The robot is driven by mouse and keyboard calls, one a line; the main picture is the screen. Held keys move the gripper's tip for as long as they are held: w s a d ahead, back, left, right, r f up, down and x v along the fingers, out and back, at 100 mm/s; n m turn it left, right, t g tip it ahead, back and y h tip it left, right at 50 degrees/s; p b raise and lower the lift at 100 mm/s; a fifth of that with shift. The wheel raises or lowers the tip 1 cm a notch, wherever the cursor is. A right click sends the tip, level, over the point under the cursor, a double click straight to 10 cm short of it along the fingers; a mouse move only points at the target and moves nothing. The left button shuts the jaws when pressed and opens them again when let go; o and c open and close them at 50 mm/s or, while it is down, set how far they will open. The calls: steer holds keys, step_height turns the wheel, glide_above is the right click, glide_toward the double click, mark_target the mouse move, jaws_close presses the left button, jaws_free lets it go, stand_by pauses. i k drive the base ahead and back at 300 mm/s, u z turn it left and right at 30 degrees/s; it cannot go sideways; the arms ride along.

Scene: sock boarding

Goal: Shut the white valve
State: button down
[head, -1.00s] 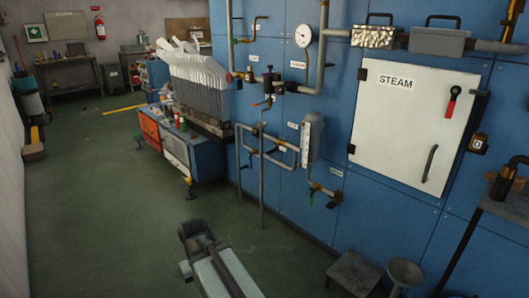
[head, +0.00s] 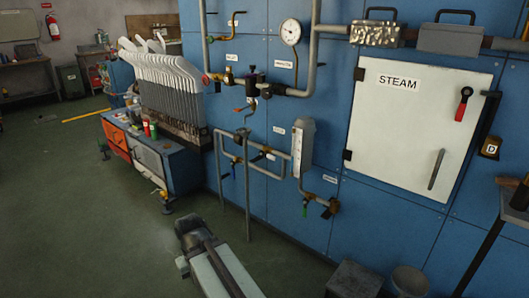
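Several small valves sit on the grey pipework of the blue wall. Nearby are a valve with a blue handle (head: 234,171), one with an orange handle (head: 240,109) and one with a green handle (head: 305,210). My arm reaches up from the bottom of the head view, its dark end (head: 188,228) low over the floor, well apart from the valves. Its fingers cannot be made out.
A white STEAM door (head: 410,130) with a red lever (head: 462,104) is at right. A blue cabinet (head: 185,165) with a rack of white boards (head: 172,92) stands left of the pipes. A stool (head: 354,278) and bucket (head: 409,281) stand below.

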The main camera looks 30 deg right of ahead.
mark_target(262, 153)
steer(key=u, duration=0.2)
steer(key=i, duration=0.85)
steer(key=u, duration=0.8)
